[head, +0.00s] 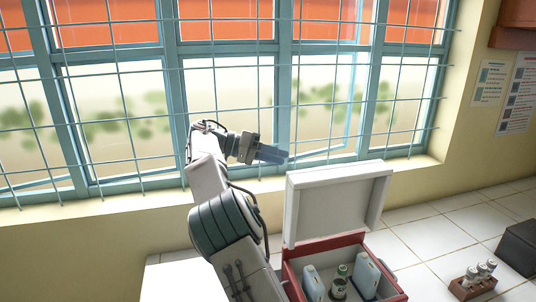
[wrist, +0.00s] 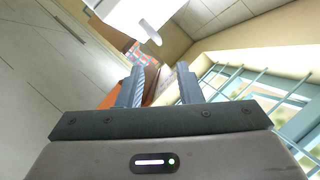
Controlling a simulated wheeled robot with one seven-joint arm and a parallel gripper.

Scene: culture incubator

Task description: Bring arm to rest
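My arm is raised in front of the barred window in the head view. My gripper (head: 273,154) points to the right, above the sill and up and left of the open box lid. In the wrist view, my gripper (wrist: 161,86) has its two fingers spread apart. Nothing is held between them, and only background shows in the gap.
A red-and-white cool box (head: 340,249) stands on the tiled counter (head: 433,240) with its lid (head: 336,205) up. A brown vial rack (head: 473,285) and a dark box (head: 520,246) stand to the right.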

